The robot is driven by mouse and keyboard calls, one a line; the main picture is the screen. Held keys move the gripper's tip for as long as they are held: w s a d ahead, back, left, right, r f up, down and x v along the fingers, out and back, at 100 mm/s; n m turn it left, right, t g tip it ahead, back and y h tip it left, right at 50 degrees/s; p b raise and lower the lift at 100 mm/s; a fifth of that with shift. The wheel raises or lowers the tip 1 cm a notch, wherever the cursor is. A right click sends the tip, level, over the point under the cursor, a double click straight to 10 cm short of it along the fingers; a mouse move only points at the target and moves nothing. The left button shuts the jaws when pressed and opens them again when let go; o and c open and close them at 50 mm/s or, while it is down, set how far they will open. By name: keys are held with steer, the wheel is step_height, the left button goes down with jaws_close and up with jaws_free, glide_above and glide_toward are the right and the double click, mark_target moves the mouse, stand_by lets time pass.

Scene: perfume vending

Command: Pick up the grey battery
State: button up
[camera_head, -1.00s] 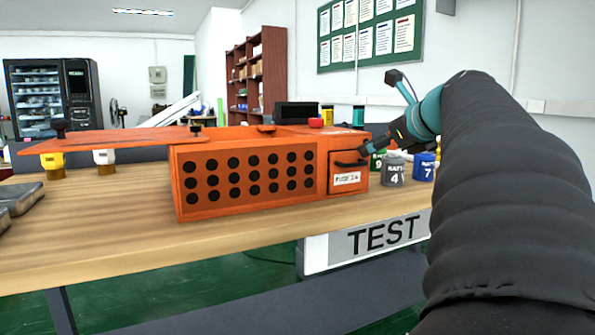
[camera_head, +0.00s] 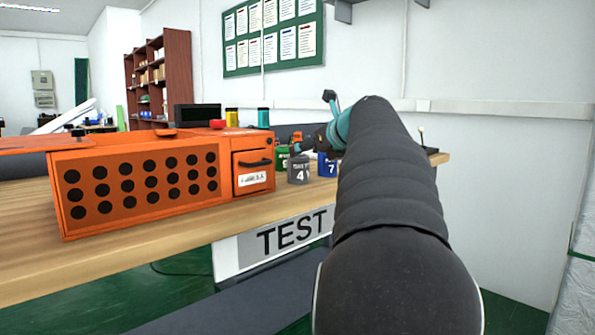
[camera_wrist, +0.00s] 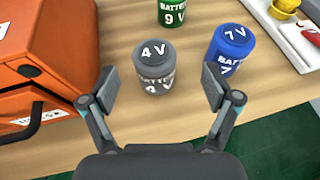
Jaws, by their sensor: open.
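The grey battery (camera_wrist: 155,68), marked 4 V, stands upright on the wooden table in the wrist view. My gripper (camera_wrist: 160,88) is open, with one finger to the left of the grey battery and one to the right. The fingers do not appear to touch it.
A blue 7 V battery (camera_wrist: 231,48) stands close to the right finger, and a green 9 V battery (camera_wrist: 172,12) stands behind. The orange machine (camera_wrist: 45,55) is close on the left. A white tray (camera_wrist: 285,30) lies at the upper right. The table's front edge is near.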

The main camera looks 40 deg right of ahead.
steer(key=shift+a+b+x, duration=0.2)
steer(key=shift+x, duration=1.25)
steer(key=shift+a+b+x, duration=0.15)
steer(key=shift+a+x, duration=0.05)
steer(key=shift+x, duration=1.25)
steer(key=shift+r, duration=0.2)
steer(key=c, duration=1.6)
